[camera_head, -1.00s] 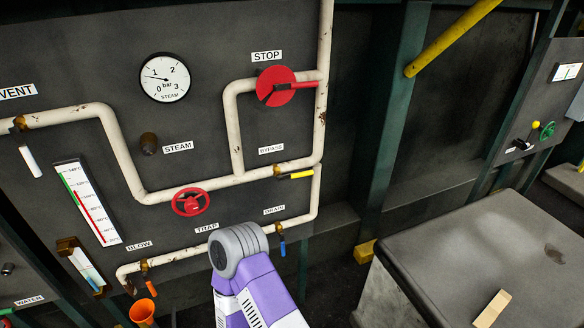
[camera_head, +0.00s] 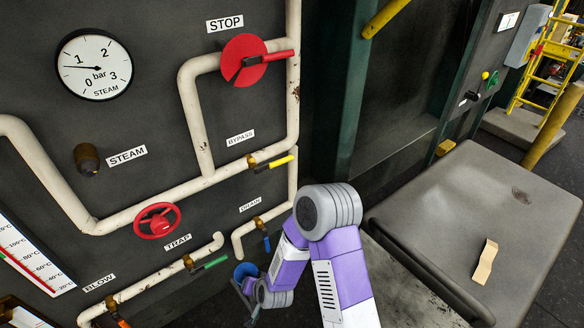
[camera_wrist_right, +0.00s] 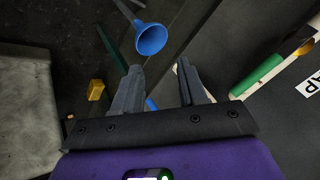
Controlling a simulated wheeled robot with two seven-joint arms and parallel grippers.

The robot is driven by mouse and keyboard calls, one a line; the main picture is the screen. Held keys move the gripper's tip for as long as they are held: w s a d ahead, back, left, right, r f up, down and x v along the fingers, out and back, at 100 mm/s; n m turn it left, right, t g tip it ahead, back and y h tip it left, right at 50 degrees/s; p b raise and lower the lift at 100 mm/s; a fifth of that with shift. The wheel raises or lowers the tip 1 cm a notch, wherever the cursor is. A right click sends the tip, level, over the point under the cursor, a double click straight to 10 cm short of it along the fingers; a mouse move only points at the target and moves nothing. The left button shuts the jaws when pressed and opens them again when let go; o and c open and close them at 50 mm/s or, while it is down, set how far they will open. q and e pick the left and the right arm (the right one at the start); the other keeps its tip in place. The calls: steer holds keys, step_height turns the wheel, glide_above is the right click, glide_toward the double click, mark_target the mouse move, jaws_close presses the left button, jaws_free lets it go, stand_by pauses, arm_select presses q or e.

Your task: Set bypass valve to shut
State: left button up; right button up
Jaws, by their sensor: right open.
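The bypass valve (camera_head: 251,161) is a brass fitting on the white pipe, below the BYPASS label (camera_head: 240,138). Its yellow handle (camera_head: 275,164) points right and lies roughly along the pipe. My right gripper (camera_head: 248,308) is low in the head view, well below the yellow handle and apart from it. In the right wrist view its two dark fingers (camera_wrist_right: 160,78) stand apart with nothing gripped. A blue funnel (camera_wrist_right: 152,38) shows beyond the fingertips; it also shows in the head view (camera_head: 245,271). My left gripper is not in view.
The drain valve's blue handle (camera_head: 266,242) and the trap valve's green handle (camera_head: 215,263) are below the bypass valve. A red handwheel (camera_head: 157,221) is to the left. A red STOP disc (camera_head: 243,60) is above. A grey bench (camera_head: 470,215) stands at right.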

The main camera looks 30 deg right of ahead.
steer(key=w+d+r+m+t+h+b, duration=0.2)
steer(key=w+d+r+m+t+h, duration=0.15)
steer(key=w+r, duration=0.4)
steer(key=m+t+h+b, duration=0.5)
steer(key=m+h, duration=0.5)
steer(key=m, duration=0.6)
glide_toward(280, 160)
steer(key=w, duration=0.2)
steer(key=shift+g+h, duration=0.35)
steer(key=x, duration=0.7)
steer(key=shift+s+d+f+b, duration=0.1)
steer(key=shift+d+f+b, duration=0.05)
steer(key=shift+d+b, duration=0.3)
steer(key=shift+w+d, duration=0.35)
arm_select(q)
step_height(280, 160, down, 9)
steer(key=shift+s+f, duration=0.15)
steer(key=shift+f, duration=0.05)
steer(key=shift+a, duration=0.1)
arm_select(e)
jaws_close()
